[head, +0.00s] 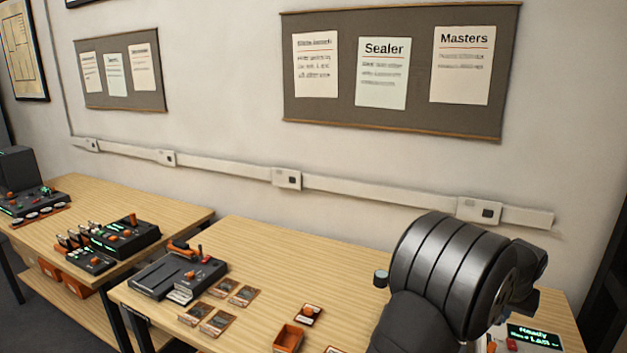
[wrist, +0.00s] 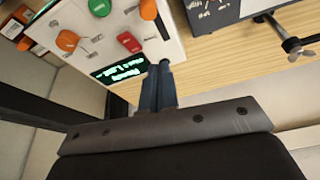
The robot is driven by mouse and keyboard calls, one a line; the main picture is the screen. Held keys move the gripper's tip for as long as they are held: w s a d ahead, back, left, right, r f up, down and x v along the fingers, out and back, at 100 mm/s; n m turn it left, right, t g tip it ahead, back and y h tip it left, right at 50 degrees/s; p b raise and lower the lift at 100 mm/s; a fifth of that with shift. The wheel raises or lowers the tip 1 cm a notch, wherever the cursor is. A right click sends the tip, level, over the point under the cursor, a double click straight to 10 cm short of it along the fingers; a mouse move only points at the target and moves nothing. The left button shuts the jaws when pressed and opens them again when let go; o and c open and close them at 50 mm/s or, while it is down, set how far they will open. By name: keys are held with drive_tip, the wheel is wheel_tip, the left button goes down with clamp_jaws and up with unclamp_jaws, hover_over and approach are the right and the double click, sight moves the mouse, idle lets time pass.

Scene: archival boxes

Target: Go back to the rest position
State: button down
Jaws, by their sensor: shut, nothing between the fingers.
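My gripper (wrist: 158,72) shows in the wrist view as two narrow dark blue fingers side by side, shut with nothing held. Its tips are in front of a white control panel (wrist: 160,50) with orange, red and green knobs and a lit green display; I cannot tell if they touch it. In the head view my dark arm rises at the right front of the near table and hides much of what lies behind it, and the fingers cannot be made out there. Part of the panel's display (head: 534,336) shows at the lower right.
The near wooden table (head: 280,260) bears a black device (head: 178,275), several cards (head: 220,322) and an orange tray (head: 289,336). Its back middle is clear. The wall with a cable rail (head: 370,190) stands behind. A second table (head: 100,200) with devices is at left.

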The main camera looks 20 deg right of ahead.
drive_tip(key=w+d+f, duration=0.1)
drive_tip(key=f, duration=0.1)
drive_tip(key=w+f, duration=0.1)
drive_tip(key=f, duration=0.1)
drive_tip(key=w+d+f, duration=0.1)
drive_tip(key=f, duration=0.1)
drive_tip(key=shift+w+d+f, duration=0.15)
drive_tip(key=shift+d, duration=0.2)
drive_tip(key=w+d, duration=0.2)
drive_tip(key=shift+d, duration=0.4)
drive_tip(key=s+a+r, duration=0.2)
drive_tip(key=a+r, duration=0.4)
drive_tip(key=r, duration=0.4)
drive_tip(key=s+a+r+n+g+h, duration=0.1)
drive_tip(key=s+a+r, duration=0.2)
drive_tip(key=a+r, duration=0.4)
wheel_tip(320, 180, up, 3)
drive_tip(key=shift+s+a+r, duration=0.1)
drive_tip(key=shift+s+a, duration=0.05)
